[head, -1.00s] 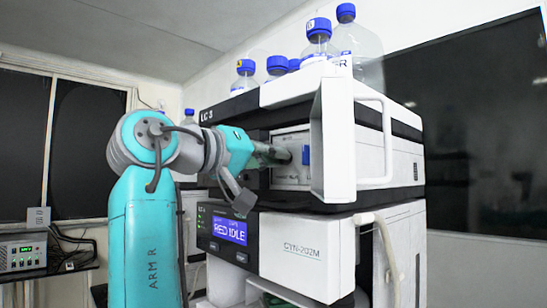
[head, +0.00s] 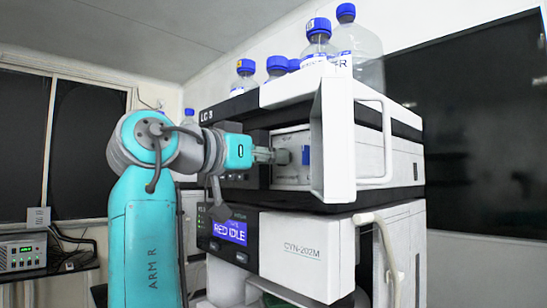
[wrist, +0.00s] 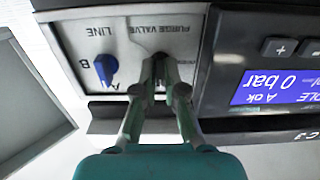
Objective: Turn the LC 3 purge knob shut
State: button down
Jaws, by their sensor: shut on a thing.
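The LC 3 unit (head: 232,112) has an open compartment with a grey valve panel (head: 291,140). The panel's PURGE VALVE label (wrist: 162,29) shows upside down in the wrist view. My gripper (head: 276,157) reaches into the compartment from the left. In the wrist view my gripper (wrist: 160,65) has its two fingertips closed around the purge knob just by that label. The fingers hide most of the knob, so its pointing direction cannot be read. A blue LINE selector knob (wrist: 106,67) with A and B marks sits beside it, apart from my fingers.
The white door (head: 338,140) stands open just right of the panel. A display reading 0 bar (wrist: 279,86) is next to the panel. Blue-capped bottles (head: 320,47) stand on top.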

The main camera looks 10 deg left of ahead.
jog(key=shift+f, duration=0.1)
dwell(0.4)
jog(key=c, duration=1.3)
grip_release()
jog(key=shift+o, duration=0.2)
jog(key=v, duration=1.2)
jog(key=shift+a, duration=0.1)
